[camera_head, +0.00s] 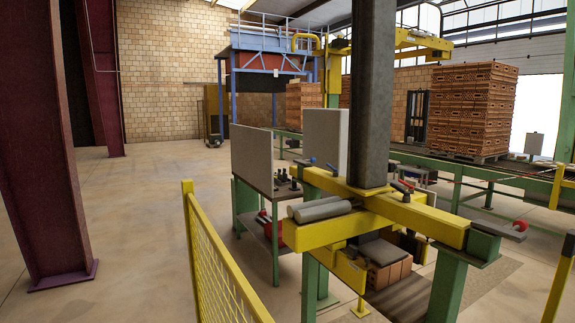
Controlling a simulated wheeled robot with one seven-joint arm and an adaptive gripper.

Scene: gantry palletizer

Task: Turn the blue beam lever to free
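A small blue lever (332,168) stands on the yellow beam (425,217), just left of the thick dark vertical column (370,95). It looks tilted; its exact setting is too small to tell. Another small blue-tipped handle (311,161) shows a little further left, near the back end of the crossing beam. A red-tipped lever (403,186) sits on the beam right of the column. My gripper is not in view.
A yellow mesh fence (218,262) stands in front on the left, between the open floor and the green-legged frame. A maroon steel post (45,150) stands at far left. A work table with grey panels (252,157) is behind the beam. Stacked bricks (470,110) stand at back right.

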